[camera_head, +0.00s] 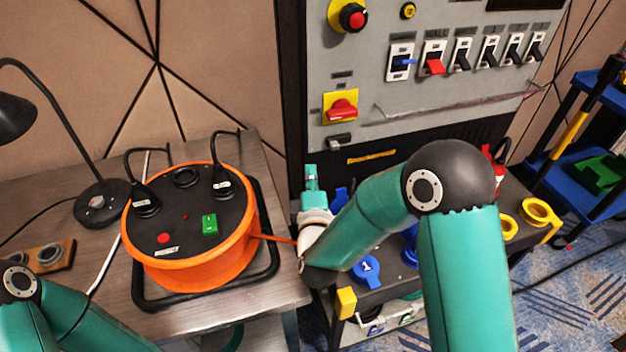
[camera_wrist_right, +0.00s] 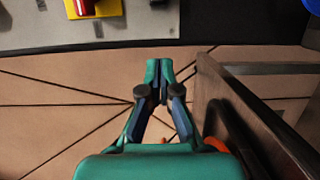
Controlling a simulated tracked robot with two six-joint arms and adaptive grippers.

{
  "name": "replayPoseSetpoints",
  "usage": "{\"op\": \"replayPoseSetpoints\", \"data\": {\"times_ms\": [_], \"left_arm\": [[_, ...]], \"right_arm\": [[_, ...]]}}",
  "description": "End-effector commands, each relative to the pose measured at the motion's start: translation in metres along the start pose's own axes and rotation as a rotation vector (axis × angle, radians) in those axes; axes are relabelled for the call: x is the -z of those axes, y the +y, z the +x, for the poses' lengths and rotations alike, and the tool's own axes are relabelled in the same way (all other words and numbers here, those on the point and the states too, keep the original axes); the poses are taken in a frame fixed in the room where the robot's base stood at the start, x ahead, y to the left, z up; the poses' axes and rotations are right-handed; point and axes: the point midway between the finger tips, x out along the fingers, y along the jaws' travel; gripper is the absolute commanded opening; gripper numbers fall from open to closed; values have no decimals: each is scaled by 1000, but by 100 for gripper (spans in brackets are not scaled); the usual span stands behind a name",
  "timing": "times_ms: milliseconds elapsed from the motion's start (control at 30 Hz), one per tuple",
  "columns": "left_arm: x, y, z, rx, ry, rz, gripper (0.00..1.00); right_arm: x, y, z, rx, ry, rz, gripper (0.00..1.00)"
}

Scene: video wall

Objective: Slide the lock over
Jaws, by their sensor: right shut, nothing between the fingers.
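A grey panel (camera_head: 440,70) stands at the back. At its lower left is a small grey metal latch (camera_head: 340,142), which looks like the lock, just below a red rotary switch (camera_head: 341,109) on a yellow plate. My right gripper (camera_head: 311,170) is shut and empty, below and a little left of the latch and apart from it.
An orange cable reel (camera_head: 195,265) stands on the metal table (camera_head: 265,305) left of my right gripper. A black cart with blue and yellow parts stands below the panel. A row of switches (camera_head: 462,54) is higher on the panel. A lamp (camera_head: 95,200) is at the left.

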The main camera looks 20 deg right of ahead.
Motion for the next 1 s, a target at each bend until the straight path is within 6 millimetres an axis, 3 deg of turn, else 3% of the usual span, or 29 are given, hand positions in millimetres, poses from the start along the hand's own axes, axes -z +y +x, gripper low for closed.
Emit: {"op": "replayPoseSetpoints", "data": {"times_ms": [267,400,533,1000], "left_arm": [[0,4,-12,0,0,0,0],[0,6,-16,0,0,0,0],[0,6,-18,0,0,0,0],[0,6,-17,0,0,0,0]], "right_arm": [[-1,1,58,-1,-3,-1,0],[-25,1,62,2,-5,-1,0],[-36,0,64,2,-3,-1,0],[-42,-1,66,0,-2,0,0]]}}
